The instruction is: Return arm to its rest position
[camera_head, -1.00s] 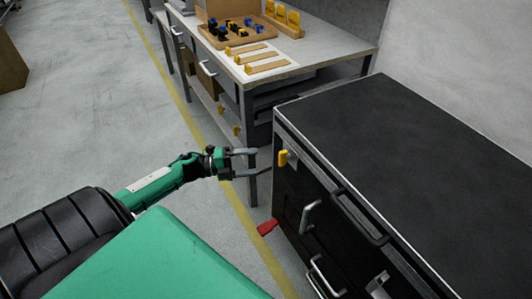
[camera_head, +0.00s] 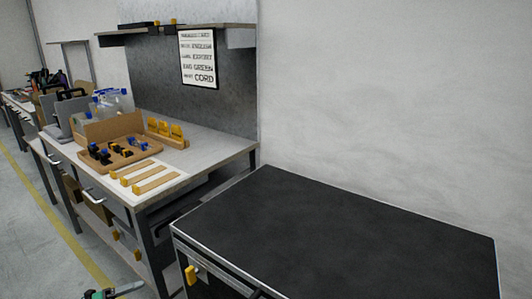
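A small part of a green and black gripper (camera_head: 112,292) shows at the bottom left edge of the head view, in front of the workbench. Only one grey finger is clear, and the rest is cut off by the frame, so its opening cannot be told. It is beside the black-topped cabinet (camera_head: 330,230), apart from it, with nothing seen in it. Its arm is out of the picture. No second gripper shows.
A workbench (camera_head: 215,146) stands at the left with a wooden tray (camera_head: 122,152) of small parts, yellow-ended strips and yellow holders (camera_head: 165,131). A sign (camera_head: 197,58) hangs behind it. The cabinet top is bare. A yellow line (camera_head: 62,226) marks the floor.

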